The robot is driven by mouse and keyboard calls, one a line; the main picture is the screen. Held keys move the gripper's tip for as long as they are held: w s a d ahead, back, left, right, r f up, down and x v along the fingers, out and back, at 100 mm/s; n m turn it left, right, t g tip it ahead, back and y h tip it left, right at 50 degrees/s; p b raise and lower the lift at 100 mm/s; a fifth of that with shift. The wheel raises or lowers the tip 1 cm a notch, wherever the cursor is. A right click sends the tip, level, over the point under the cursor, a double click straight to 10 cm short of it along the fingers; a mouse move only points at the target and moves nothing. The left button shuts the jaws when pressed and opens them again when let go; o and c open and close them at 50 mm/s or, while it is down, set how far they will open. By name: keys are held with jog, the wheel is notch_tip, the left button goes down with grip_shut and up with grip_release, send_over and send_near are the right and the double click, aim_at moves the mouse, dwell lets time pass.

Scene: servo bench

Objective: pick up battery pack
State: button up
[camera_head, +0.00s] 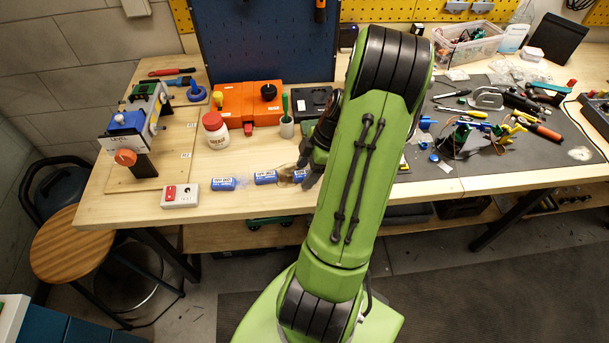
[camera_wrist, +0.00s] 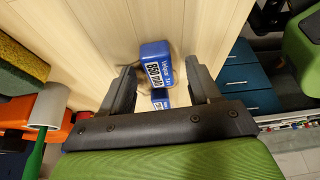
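Several small blue battery packs lie on the wooden bench top near its front edge. In the head view, one pack (camera_head: 223,184) is at the left and another pack (camera_head: 265,177) is to its right. A further blue pack (camera_head: 299,176) is partly hidden by my gripper (camera_head: 304,172), which is low over the bench. In the wrist view, my gripper (camera_wrist: 162,82) is open, with its dark fingers apart. A blue pack (camera_wrist: 155,64) with white lettering shows between and beyond the fingertips. Part of a second pack (camera_wrist: 160,102) shows closer to the palm. I cannot tell whether the fingers touch either pack.
A red-and-white switch box (camera_head: 180,195) sits left of the packs. Behind them stand a white jar (camera_head: 215,130), an orange case (camera_head: 250,101) and a small cup (camera_head: 286,127) with a green-handled tool. Tools clutter the grey mat (camera_head: 495,165) at the right.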

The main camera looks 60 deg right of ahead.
grip_shut()
